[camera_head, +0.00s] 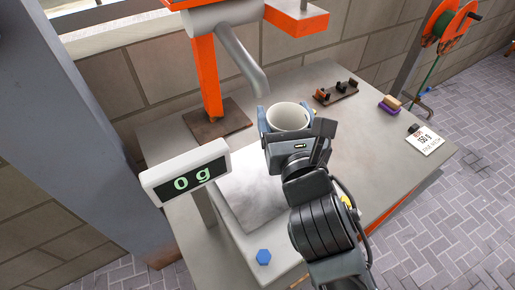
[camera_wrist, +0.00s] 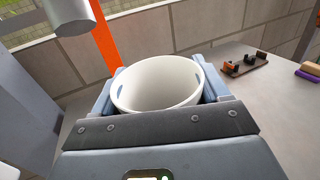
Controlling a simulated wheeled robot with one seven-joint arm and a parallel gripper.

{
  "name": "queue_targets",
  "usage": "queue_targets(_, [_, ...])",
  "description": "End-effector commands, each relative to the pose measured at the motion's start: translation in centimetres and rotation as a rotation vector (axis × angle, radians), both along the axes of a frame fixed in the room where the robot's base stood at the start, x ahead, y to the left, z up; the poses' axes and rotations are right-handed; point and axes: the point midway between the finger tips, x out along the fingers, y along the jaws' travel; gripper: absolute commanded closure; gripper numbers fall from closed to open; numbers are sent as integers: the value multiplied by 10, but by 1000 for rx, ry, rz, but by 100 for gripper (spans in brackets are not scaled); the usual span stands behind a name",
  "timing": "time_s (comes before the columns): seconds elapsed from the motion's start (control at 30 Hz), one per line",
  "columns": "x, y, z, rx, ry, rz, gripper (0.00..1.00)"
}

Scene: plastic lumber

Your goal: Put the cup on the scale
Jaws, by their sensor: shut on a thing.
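The white cup (camera_head: 289,117) is upright in my gripper (camera_head: 287,118), and I see into its empty inside. My gripper is shut on the cup, with a finger on each side of it. The wrist view also shows the cup (camera_wrist: 158,88) between the fingers of my gripper (camera_wrist: 158,90). The scale has a grey metal plate (camera_head: 250,197) and a display (camera_head: 187,175) on a post reading "0 g". The cup appears above the far part of the plate, apart from it; my arm hides the plate's right side.
An orange post (camera_head: 206,75) with a grey spout (camera_head: 240,60) stands behind the scale. A small brown rack (camera_head: 336,94), a brush-like block (camera_head: 390,104) and a paper card (camera_head: 426,139) lie at the right of the table. A blue hexagonal button (camera_head: 263,257) is at the front.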

Motion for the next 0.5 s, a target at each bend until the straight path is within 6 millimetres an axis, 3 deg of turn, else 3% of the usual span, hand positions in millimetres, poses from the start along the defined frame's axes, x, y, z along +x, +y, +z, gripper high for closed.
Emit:
queue_targets(0.03, [-1,11,-11,-1,0,3,53])
queue_targets(0.2, [-3,37,-25,0,1,2,53])
queue_targets(0.37, [-4,46,-29,1,-1,0,53])
queue_targets(0.5, [-5,46,-48,-2,3,-1,53])
